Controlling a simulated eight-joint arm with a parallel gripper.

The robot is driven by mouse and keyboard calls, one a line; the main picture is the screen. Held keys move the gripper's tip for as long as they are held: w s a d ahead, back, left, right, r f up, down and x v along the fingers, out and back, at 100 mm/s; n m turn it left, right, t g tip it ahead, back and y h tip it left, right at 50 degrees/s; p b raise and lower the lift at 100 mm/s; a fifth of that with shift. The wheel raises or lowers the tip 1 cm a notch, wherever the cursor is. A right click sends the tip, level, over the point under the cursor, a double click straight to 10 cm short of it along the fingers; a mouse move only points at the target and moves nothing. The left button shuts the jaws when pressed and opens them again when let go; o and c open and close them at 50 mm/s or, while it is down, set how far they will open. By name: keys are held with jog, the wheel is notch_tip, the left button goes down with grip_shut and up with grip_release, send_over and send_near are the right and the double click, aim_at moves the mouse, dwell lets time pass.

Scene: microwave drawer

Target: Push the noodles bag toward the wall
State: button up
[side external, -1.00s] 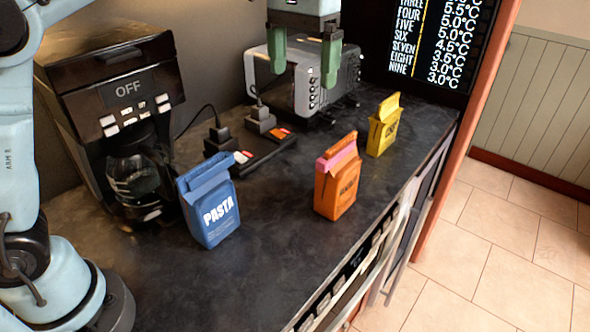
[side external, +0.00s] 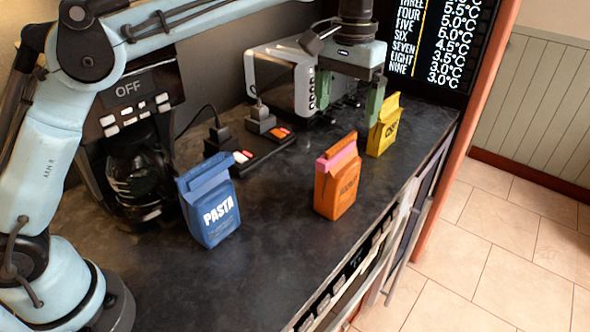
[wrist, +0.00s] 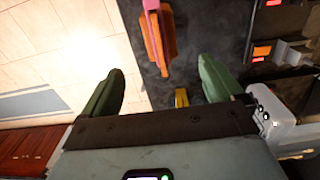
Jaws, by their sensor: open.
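A blue bag marked PASTA (side external: 211,212) stands at the middle left of the counter. An orange bag with a pink strip (side external: 338,190) stands nearer the front edge, and a yellow bag (side external: 385,137) stands behind it to the right. The labels on these two are too small to read surely, so I cannot tell which is the noodles bag. My gripper (side external: 347,117) is open and empty, pointing down, its right finger beside or overlapping the yellow bag's left edge. In the wrist view, the yellow bag (wrist: 181,97) shows between my fingers, and the orange bag (wrist: 166,42) lies farther up.
A coffee maker (side external: 137,120) stands at the left. A power strip (side external: 262,151) with plugs and coloured switches lies at the back middle. A silvery appliance (side external: 285,72) stands behind my gripper. The counter in front of the pasta bag is clear.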

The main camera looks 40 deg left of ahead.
aim_at(339, 163)
jog(key=shift+f, duration=0.55)
notch_tip(339, 163, down, 12)
dwell(0.6)
jog(key=c, duration=1.5)
jog(key=shift+o, duration=0.2)
jog(key=a, duration=1.1)
jog(key=shift+w+a, duration=0.15)
jog(key=shift+w, duration=0.15)
